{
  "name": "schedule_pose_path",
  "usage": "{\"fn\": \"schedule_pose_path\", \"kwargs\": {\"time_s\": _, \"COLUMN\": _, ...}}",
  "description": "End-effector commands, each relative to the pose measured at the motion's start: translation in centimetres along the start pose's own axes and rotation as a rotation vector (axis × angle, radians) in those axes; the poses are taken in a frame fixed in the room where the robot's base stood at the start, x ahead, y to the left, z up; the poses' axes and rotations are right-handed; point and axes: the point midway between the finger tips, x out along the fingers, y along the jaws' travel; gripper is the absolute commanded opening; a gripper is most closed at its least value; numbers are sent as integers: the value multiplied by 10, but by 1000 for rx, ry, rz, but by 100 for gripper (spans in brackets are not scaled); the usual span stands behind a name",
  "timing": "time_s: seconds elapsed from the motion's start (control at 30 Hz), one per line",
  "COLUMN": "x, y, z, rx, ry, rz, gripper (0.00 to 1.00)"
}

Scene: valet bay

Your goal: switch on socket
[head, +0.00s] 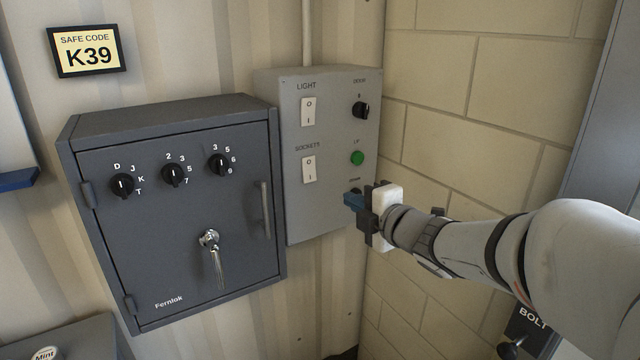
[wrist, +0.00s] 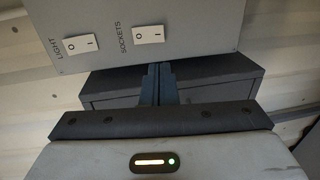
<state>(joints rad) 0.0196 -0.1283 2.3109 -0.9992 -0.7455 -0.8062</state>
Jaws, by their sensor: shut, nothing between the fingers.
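The sockets switch (head: 308,169) is a white rocker marked O and I under the label SOCKETS, on a grey control panel (head: 300,222). It also shows in the wrist view (wrist: 149,34), with the panel at the top. My gripper (head: 352,202) is shut and empty, in front of the panel's lower right part, to the right of and below the sockets switch in the head view. It hides part of a control there. In the wrist view the closed fingertips (wrist: 157,70) point up, just below the panel and the switch. I cannot tell which way the rocker is pressed.
The panel also has a light switch (head: 308,112), a black door knob (head: 360,110) and a green button (head: 357,158). A dark grey safe (head: 180,210) with dials and handles stands out at left. A block wall (head: 470,110) is at right. A code sign (head: 86,50) hangs above.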

Motion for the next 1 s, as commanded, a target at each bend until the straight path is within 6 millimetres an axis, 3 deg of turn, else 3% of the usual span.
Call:
{"fn": "schedule_pose_path", "kwargs": {"time_s": 0.27, "x": 14, "y": 1, "z": 0, "rx": 1, "ry": 1, "rz": -1, "gripper": 0}}
{"fn": "schedule_pose_path", "kwargs": {"time_s": 0.7, "x": 97, "y": 1, "z": -1, "rx": 3, "ry": 2, "rz": -2, "gripper": 0}}
{"fn": "schedule_pose_path", "kwargs": {"time_s": 1.0, "x": 134, "y": 1, "z": -1, "rx": 2, "ry": 0, "rz": -1, "gripper": 0}}
